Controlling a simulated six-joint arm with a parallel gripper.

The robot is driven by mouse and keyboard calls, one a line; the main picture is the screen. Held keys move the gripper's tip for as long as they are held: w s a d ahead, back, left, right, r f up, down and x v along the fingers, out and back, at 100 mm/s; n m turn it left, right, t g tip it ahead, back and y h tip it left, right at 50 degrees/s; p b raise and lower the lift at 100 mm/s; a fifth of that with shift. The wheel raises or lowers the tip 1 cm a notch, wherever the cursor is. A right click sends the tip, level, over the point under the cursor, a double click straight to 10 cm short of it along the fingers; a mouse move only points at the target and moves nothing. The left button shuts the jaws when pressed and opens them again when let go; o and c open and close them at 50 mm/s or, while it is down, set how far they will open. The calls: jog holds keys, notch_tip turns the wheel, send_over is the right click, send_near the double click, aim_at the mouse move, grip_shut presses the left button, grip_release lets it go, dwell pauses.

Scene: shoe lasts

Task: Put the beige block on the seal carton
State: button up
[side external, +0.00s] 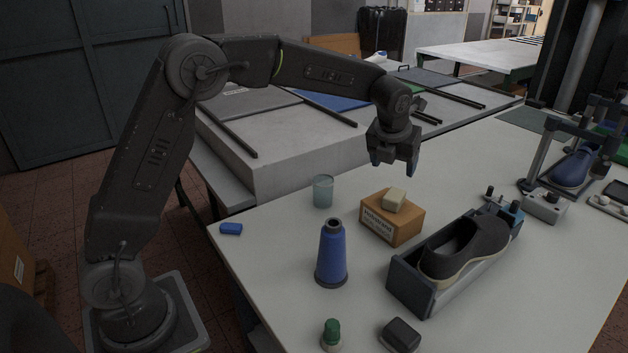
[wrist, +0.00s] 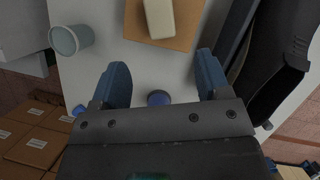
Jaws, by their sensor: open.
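The beige block (side external: 394,199) rests on top of the brown seal carton (side external: 391,222), which stands on the white table. In the wrist view the block (wrist: 159,18) lies on the carton top (wrist: 186,38), both cut by the upper edge. My gripper (side external: 394,170) is open and empty, in the air above and behind the carton. In the wrist view its two blue fingertips (wrist: 163,76) are spread apart, with the block beyond them and not between them.
A blue thread cone (side external: 332,255) stands left of the carton, and a glass (side external: 323,190) stands behind it. A dark shoe (side external: 464,250) sits in a grey tray (side external: 408,287) at right. A blue eraser-like piece (side external: 231,229) lies near the left edge.

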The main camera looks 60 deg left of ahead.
jog(key=s+r+n+t+h, duration=0.1)
jog(key=s+r+n, duration=0.3)
jog(key=s+n, duration=0.45)
jog(key=s+r+n, duration=0.5)
jog(key=s+n, duration=0.2)
jog(key=s, duration=0.2)
jog(key=s+f+n, duration=0.4)
jog(key=s+n, duration=1.2)
jog(key=s, duration=0.1)
jog(key=shift+d+f+t+h, duration=0.2)
jog(key=shift+d+t+h, duration=0.1)
jog(key=shift+h, duration=0.1)
